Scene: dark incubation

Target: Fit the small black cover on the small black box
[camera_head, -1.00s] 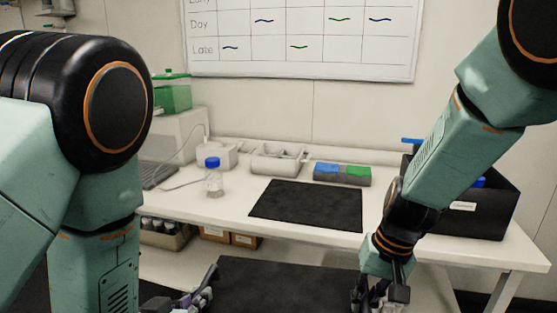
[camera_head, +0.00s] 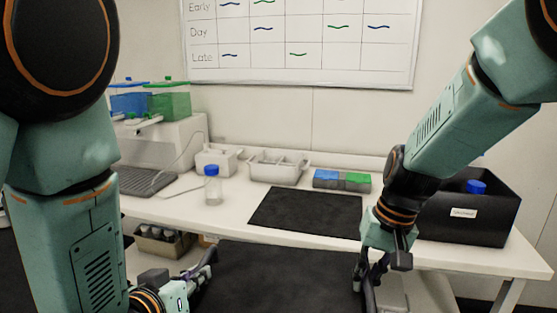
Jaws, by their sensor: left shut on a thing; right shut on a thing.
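The black box (camera_head: 464,228) stands on the right end of the table, open at the top, with a pale label on its front. A blue-capped bottle (camera_head: 476,187) shows inside it. A flat black panel, which looks like the cover (camera_head: 283,274), is in front of the table, between my two grippers. Its lower part is cut off by the frame. My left gripper (camera_head: 203,275) is shut at its left edge. My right gripper (camera_head: 369,283) is shut at its right edge. The exact contact of the fingers is hard to see.
A dark mat (camera_head: 306,211) lies on the white table (camera_head: 205,221). Behind it are a grey tray (camera_head: 278,164) and a blue and green rack (camera_head: 342,180). A blue-capped bottle (camera_head: 212,185) stands left of the mat. My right arm partly hides the box's left side.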

